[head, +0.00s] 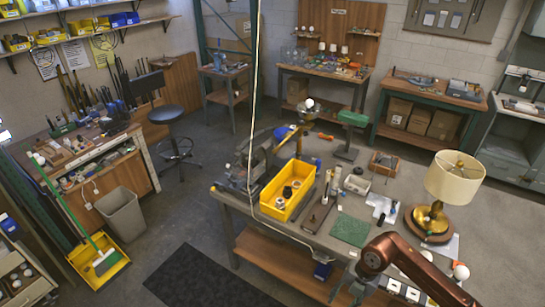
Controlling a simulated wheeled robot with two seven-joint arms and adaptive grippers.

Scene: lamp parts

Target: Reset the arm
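My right arm (405,262) comes in from the lower right, copper-coloured, and bends down at its joint near the workbench's front edge. My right gripper (346,294) hangs below that joint at the bottom of the head view. Its dark fingers look spread apart, with nothing seen between them. My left arm and gripper are not in view. A lamp with a cream shade (455,178) and a brass base (430,220) stands upright on the workbench, behind and to the right of my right gripper, apart from it.
The workbench (295,228) holds a yellow bin (288,190) with parts, a green mat (350,229), a vise (262,150) and small tools. White bulbs (461,271) lie near my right arm. A grey waste bin (121,213) and a stool (170,114) stand left; open floor lies between.

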